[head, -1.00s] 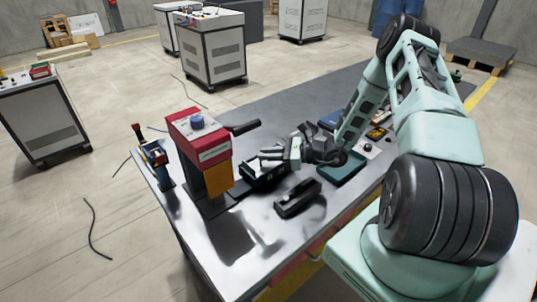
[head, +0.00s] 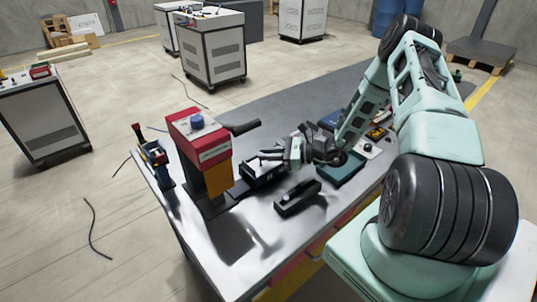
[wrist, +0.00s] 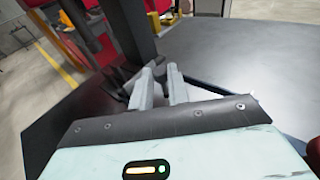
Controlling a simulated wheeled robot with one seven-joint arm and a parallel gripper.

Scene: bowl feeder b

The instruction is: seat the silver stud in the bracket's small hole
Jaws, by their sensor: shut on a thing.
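My gripper (head: 262,156) is low over the bench, its fingers pointing left above a black open-topped fixture (head: 258,181). In the wrist view, the two pale fingers of my gripper (wrist: 160,71) lie close together with a narrow gap. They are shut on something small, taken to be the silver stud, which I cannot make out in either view. The bracket and its small hole cannot be told apart from the dark parts under and around the fingers.
A red and yellow press (head: 200,150) with a black lever stands just left of the gripper. A black block (head: 297,198) lies in front, and a teal tray (head: 343,170) sits to the right. A small blue-and-red holder (head: 156,162) stands at the left edge. The front-left bench top (head: 240,262) is clear.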

